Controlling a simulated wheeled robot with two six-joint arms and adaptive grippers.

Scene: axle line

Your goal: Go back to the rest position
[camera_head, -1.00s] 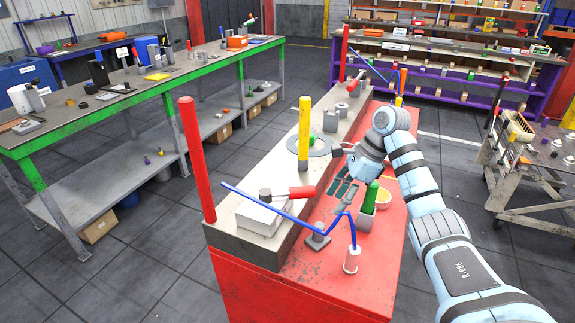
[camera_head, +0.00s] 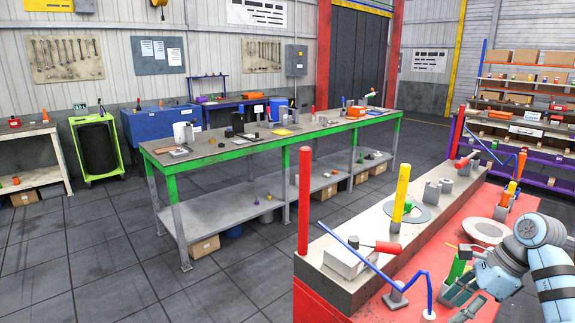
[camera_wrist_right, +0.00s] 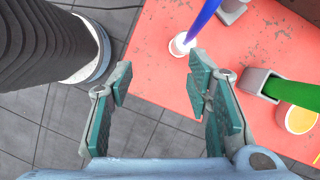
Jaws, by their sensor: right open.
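My right gripper (camera_head: 463,295) is at the lower right of the head view, low over the red bench top (camera_head: 480,215). In the right wrist view, its green-padded fingers (camera_wrist_right: 160,85) stand apart with nothing between them. Below them are the bench edge and the grey floor. A bent blue tube (camera_head: 372,267) has its end in a white cup (camera_wrist_right: 182,44), just beyond the fingers. A green-handled item (camera_head: 456,270) stands in a grey holder (camera_wrist_right: 262,84), to the right of the fingers in the wrist view. My left gripper is not in view.
A red post (camera_head: 304,200) and a yellow post (camera_head: 401,197) rise from the bench. A green-edged table (camera_head: 270,140) stands behind, with open floor (camera_head: 110,250) at left.

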